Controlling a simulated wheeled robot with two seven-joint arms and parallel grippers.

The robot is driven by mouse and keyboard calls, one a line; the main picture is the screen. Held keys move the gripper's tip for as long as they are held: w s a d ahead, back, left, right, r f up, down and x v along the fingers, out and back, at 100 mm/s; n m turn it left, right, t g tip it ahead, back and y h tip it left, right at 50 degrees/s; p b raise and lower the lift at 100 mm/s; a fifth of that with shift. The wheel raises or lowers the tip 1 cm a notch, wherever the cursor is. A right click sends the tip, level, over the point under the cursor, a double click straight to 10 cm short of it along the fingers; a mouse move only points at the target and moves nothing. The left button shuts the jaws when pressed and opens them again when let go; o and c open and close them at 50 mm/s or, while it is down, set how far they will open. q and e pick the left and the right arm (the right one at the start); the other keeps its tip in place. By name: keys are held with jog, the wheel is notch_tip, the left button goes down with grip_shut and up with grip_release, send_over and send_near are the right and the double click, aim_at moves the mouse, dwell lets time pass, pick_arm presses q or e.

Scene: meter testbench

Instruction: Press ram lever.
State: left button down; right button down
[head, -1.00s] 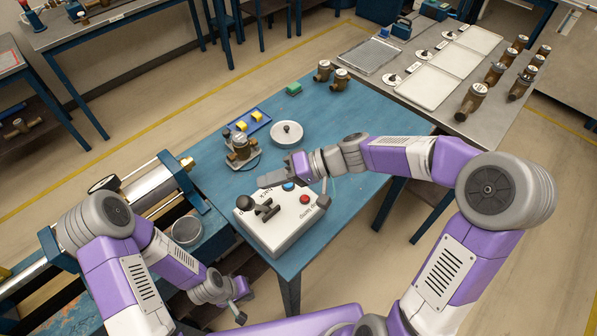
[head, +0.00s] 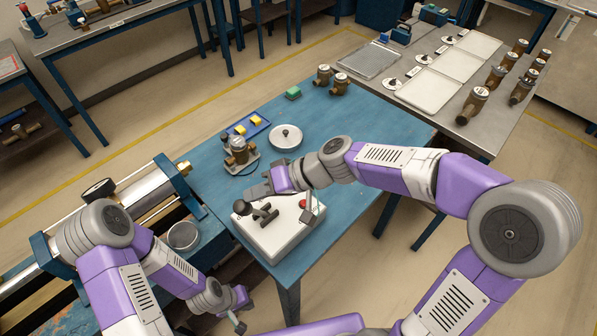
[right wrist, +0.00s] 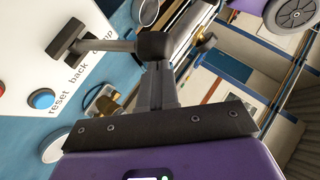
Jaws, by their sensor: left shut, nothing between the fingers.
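The white control box (head: 281,238) stands on the near end of the blue table. It carries a black lever (head: 264,214) and a dark round knob (head: 241,207) at its left. In the right wrist view a lever bracket (right wrist: 68,38) stands beside the words "back" and a partly hidden "clamp"; I cannot read a ram label. My right gripper (head: 250,190) looks shut and empty, over the box's far left edge. In its wrist view the dark knob (right wrist: 155,45) overlaps the fingertips; contact is unclear. My left gripper (head: 240,324) is shut and empty, low beside the table.
The box has a red button (head: 304,204) and a blue reset button (right wrist: 42,98). Behind the box are a brass meter (head: 239,153), a round grey dish (head: 286,137) and a blue tray (head: 248,126). A steel cylinder bench (head: 150,192) lies left. The table's right side is clear.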

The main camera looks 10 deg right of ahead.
jog(key=shift+s+a+f, duration=0.1)
jog(key=shift+s+a, duration=0.05)
jog(key=shift+s, duration=0.1)
jog(key=w+d+r+p, duration=0.1)
jog(key=d+r+p, duration=0.1)
jog(key=d+r, duration=0.6)
jog(key=d, duration=0.3)
dwell(0.3)
